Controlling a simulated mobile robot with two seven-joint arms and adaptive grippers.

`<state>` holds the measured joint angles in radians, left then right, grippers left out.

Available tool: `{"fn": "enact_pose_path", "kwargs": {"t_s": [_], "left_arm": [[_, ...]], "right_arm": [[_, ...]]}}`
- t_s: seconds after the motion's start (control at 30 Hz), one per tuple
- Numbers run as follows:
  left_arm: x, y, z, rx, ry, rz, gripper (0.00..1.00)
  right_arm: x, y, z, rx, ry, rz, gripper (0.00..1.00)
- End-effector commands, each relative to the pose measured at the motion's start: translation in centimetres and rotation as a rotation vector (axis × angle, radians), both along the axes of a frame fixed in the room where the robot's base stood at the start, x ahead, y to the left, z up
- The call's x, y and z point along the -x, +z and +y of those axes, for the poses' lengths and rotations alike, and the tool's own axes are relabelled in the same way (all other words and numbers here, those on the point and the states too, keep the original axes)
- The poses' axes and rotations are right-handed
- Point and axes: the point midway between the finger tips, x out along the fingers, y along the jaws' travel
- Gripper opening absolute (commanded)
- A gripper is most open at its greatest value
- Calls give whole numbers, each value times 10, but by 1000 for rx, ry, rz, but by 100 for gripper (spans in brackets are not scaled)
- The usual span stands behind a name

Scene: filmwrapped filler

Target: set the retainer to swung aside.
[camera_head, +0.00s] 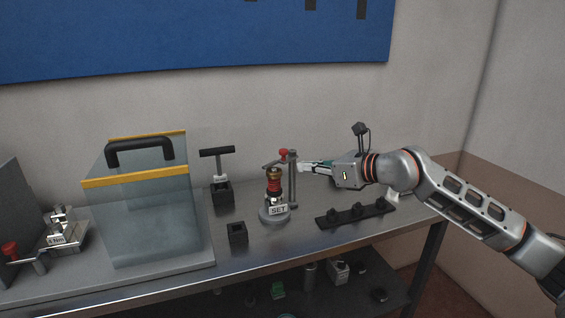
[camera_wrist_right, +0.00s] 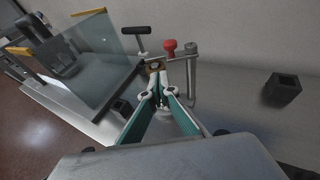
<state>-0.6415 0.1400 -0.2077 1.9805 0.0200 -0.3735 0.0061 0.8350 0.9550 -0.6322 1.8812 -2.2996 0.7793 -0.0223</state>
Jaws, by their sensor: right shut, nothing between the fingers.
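The retainer (camera_head: 273,164) is a short flat arm with a red knob (camera_head: 283,153), carried on a grey upright post (camera_head: 293,182). It reaches left from the post over the top of a red and brass fixture (camera_head: 274,184) with a "SET" label on a round grey base. In the right wrist view, the red knob (camera_wrist_right: 169,46) and post (camera_wrist_right: 191,72) stand just beyond my fingertips. My right gripper (camera_head: 303,167) is shut and empty, close to the post on its right side; contact cannot be told. My left gripper is out of view.
A clear box with a black handle (camera_head: 140,150) stands left. A black T-handled tool in a block (camera_head: 221,190) and a small black socket (camera_head: 237,234) stand between box and fixture. A black rack (camera_head: 355,215) lies right, near the bench's front edge.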

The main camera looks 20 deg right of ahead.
Motion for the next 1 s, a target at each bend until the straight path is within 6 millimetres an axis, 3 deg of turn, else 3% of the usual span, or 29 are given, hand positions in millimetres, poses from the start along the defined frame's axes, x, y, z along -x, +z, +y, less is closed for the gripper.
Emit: {"fn": "enact_pose_path", "kwargs": {"t_s": [0.3,0.5,1.0], "left_arm": [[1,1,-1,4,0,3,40],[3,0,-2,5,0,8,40],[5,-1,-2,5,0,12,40]], "right_arm": [[-50,-13,31,-3,1,-2,0],[-69,-14,42,-1,0,0,0],[-75,-15,45,-1,0,0,0]]}}
